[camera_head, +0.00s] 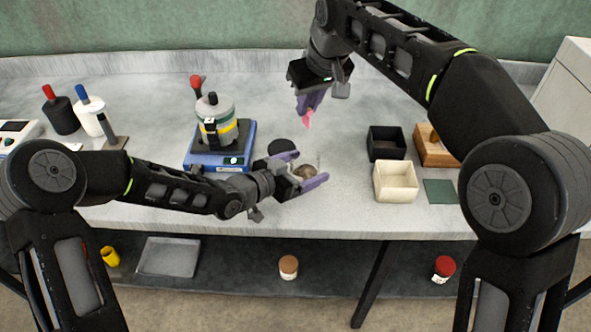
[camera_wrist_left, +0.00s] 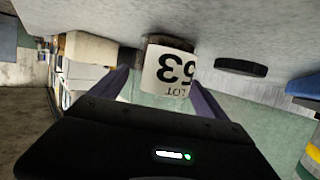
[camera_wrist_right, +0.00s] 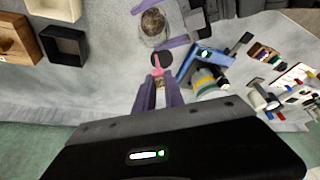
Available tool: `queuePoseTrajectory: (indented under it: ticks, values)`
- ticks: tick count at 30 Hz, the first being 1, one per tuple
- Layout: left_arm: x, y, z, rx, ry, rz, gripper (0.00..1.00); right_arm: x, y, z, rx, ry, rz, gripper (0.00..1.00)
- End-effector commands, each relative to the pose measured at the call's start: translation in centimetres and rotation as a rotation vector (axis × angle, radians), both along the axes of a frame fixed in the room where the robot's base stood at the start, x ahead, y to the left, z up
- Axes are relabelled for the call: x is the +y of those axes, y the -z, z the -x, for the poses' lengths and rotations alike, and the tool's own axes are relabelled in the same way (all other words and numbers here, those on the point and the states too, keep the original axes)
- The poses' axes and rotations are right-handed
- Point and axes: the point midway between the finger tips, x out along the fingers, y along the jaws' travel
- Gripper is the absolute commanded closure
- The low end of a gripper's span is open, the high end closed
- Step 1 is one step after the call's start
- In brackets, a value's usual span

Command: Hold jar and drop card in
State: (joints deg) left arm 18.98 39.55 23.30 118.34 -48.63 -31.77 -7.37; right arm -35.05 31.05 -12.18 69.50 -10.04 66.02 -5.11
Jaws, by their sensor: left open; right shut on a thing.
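The jar (camera_head: 305,172) stands on the bench with its mouth open and brown contents showing from above in the right wrist view (camera_wrist_right: 153,22). My right gripper (camera_head: 311,103) is shut on a small pink card (camera_head: 308,119), above and behind the jar. The card also shows at the fingertips in the right wrist view (camera_wrist_right: 157,70).
A black disc, perhaps a lid, (camera_head: 281,146) lies behind the jar. A blue scale (camera_head: 237,155) bearing a stacked vessel (camera_head: 214,118) stands to the left.

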Motion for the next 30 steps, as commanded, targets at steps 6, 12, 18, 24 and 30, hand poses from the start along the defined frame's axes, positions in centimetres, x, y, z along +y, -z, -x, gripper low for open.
queuePoseTrajectory:
  ticks: [6, 12, 18, 24, 30]
  values:
    - [-0.06, 0.06, -0.11, 0.000, -0.001, 0.000, 0.14, 0.00, -0.01, 0.00, 0.000, 0.000, 0.000, 1.00]
    - [-0.04, 0.04, -0.11, 0.000, -0.001, 0.000, 0.25, 0.00, 0.00, 0.00, 0.000, 0.000, 0.000, 1.00]
    - [-0.03, 0.04, -0.10, 0.000, -0.001, 0.000, 0.41, 0.00, -0.01, 0.00, 0.000, 0.000, 0.000, 1.00]
    - [-0.03, 0.03, -0.10, 0.000, -0.001, 0.000, 0.57, 0.00, -0.01, 0.00, 0.000, 0.000, 0.000, 1.00]
    - [-0.03, 0.03, -0.10, 0.000, -0.001, 0.000, 0.74, 0.00, -0.01, 0.00, 0.000, 0.000, 0.000, 1.00]
